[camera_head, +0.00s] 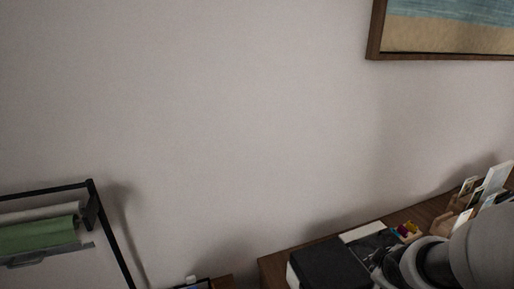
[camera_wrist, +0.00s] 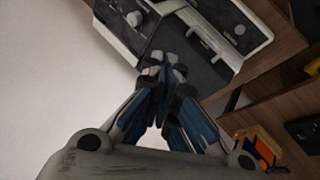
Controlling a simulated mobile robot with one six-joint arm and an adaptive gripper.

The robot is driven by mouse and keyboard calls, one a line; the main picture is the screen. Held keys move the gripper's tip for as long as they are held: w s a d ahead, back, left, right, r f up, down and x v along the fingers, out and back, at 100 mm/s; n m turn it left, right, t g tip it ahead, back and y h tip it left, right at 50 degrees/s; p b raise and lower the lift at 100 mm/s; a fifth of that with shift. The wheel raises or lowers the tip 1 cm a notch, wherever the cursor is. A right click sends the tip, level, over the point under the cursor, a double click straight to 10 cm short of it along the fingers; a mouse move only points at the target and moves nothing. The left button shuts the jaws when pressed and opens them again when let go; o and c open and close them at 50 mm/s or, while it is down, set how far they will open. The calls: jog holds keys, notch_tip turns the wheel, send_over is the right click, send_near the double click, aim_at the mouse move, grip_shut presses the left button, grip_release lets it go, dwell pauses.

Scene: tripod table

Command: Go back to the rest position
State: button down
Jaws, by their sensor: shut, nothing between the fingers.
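My gripper (camera_wrist: 163,68) shows in the wrist view with its two fingers drawn together and nothing between them. Its fingertips point at a grey and black boxy device with knobs, and I cannot tell how far apart they are. In the head view, part of my grey arm shows at the lower right, above a wooden surface, and my gripper is out of that picture.
A wooden desk (camera_head: 271,271) at the lower right bears a black box (camera_head: 328,265), small colourful items (camera_head: 405,231) and upright cards (camera_head: 495,178). A black rack (camera_head: 112,232) with rolls stands at the left. A framed picture (camera_head: 375,35) hangs upper right. The device (camera_wrist: 226,45) is close.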

jog(key=s+a+r+m+g+y, duration=0.1)
jog(key=s+a+r+m, duration=0.3)
jog(key=s+a, duration=0.4)
jog(key=s+a+r+m+g+y, duration=0.1)
jog(key=s+a+r+m, duration=0.3)
jog(key=s, duration=0.7)
jog(key=a+r, duration=0.2)
jog(key=a, duration=0.2)
jog(key=shift+s+y+b, duration=0.25)
jog(key=shift+y+b, duration=0.05)
jog(key=shift+y, duration=0.1)
